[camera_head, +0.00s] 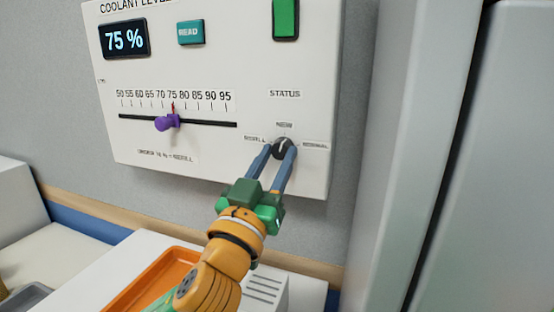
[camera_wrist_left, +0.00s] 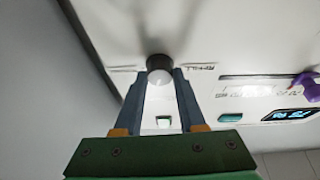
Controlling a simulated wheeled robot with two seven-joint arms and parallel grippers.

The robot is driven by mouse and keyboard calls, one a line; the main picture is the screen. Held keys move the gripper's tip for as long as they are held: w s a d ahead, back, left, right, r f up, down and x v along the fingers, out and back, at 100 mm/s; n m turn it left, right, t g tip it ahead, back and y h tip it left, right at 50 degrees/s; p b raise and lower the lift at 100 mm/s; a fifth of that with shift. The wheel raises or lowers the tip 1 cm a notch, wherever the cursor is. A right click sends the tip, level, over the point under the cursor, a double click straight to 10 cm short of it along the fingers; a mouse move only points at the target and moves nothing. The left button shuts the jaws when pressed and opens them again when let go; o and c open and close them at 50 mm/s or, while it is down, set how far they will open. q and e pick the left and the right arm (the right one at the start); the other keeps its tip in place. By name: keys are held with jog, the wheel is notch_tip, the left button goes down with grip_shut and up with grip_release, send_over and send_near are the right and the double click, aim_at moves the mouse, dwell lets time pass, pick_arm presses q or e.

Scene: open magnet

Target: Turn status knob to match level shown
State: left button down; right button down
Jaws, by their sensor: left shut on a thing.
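The white coolant panel (camera_head: 215,130) on the wall has a display (camera_head: 124,39) reading 75 %. A purple slider (camera_head: 167,122) sits on its track near 75, below a small red pointer. The dark status knob (camera_head: 284,149) is at the panel's lower right, with small labels left, above and right of it. My left gripper (camera_head: 278,150) is shut on the knob, one finger on each side. In the left wrist view, the knob (camera_wrist_left: 159,66) is between the fingertips (camera_wrist_left: 160,76). Its pointer direction is hard to tell. My right gripper is not in view.
A teal READ button (camera_head: 190,32) and a green switch (camera_head: 286,18) are on the panel. An orange tray (camera_head: 150,285) lies below on a white surface. A tall grey cabinet (camera_head: 430,150) stands close on the right.

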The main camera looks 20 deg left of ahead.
pick_arm(q)
jog(key=m+h, duration=0.1)
jog(key=m, duration=0.1)
jog(key=m+h+p, duration=0.1)
jog(key=m, duration=0.1)
jog(key=shift+a+r, duration=0.15)
jog(key=m+g+h+p, duration=0.1)
jog(key=m+h+p, duration=0.1)
jog(key=m, duration=0.2)
jog(key=shift+r+p, duration=0.15)
jog(key=shift+p, duration=0.15)
jog(key=m+g+p, duration=0.1)
jog(key=m+p, duration=0.1)
jog(key=m+g+h+p, duration=0.1)
jog(key=m, duration=0.2)
jog(key=shift+a+r+h+p, duration=0.1)
jog(key=shift+a+h+p, duration=0.05)
jog(key=shift+h+p, duration=0.2)
jog(key=shift+m+g+h+p, duration=0.25)
jog(key=shift+m+g+p, duration=0.15)
jog(key=shift+m+p, duration=0.8)
jog(key=shift+f, duration=0.2)
jog(key=c, duration=0.5)
grip_release()
